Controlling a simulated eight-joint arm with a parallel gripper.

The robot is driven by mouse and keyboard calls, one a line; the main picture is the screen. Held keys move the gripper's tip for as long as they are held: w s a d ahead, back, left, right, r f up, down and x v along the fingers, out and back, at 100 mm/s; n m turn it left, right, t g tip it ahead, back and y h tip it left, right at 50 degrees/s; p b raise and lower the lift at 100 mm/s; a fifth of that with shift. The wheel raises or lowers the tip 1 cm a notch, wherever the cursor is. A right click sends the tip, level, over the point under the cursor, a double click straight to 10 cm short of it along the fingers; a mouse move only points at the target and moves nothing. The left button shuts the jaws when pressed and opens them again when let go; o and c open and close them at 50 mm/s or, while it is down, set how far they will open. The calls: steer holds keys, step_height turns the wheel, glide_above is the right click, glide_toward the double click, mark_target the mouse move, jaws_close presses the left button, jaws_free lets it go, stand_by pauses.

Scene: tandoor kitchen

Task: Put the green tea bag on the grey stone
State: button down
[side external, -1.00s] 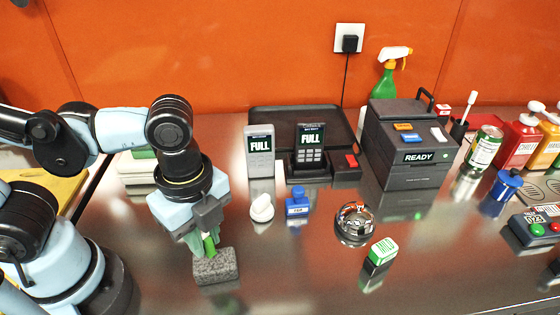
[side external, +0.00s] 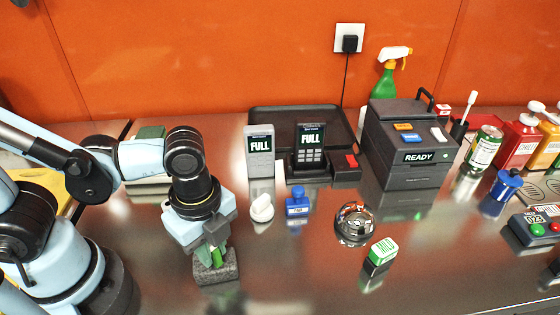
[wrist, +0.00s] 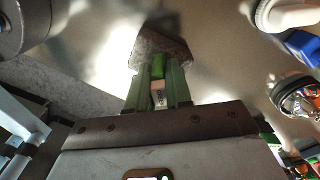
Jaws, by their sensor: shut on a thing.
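The grey stone (side external: 217,272) is a speckled block on the steel counter at the lower left of the side view. It also shows in the wrist view (wrist: 162,45), just beyond my fingertips. My gripper (side external: 215,258) points down over the stone, with green fingers. It is shut on the green tea bag (wrist: 158,68), whose bright green part and pale lower part show between the fingers (wrist: 158,85) in the wrist view. In the side view the bag is mostly hidden by the fingers. I cannot tell whether the bag touches the stone.
A white knob-like object (side external: 262,208) and a blue jar (side external: 297,207) stand right of the gripper. A round metal item (side external: 354,222) and a green-and-white box (side external: 382,252) lie farther right. Devices and a dark READY box (side external: 412,145) stand behind. The front middle counter is clear.

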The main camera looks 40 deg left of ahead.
steer(key=c, duration=1)
jaws_free()
steer(key=shift+f, duration=0.15)
steer(key=shift+c, duration=0.2)
step_height(320, 180, up, 12)
steer(key=shift+w, duration=0.1)
steer(key=w+a+f+n+t, duration=0.1)
steer(key=w+a+n+t, duration=0.2)
steer(key=n, duration=0.6)
steer(key=w+a+f+n+t, duration=0.1)
steer(key=w+a+n+t, duration=0.3)
steer(key=a+n, duration=0.5)
steer(key=w, duration=0.2)
steer(key=shift+w+a+f, duration=0.2)
steer(key=shift+w+a, duration=0.15)
steer(key=shift+a, duration=0.05)
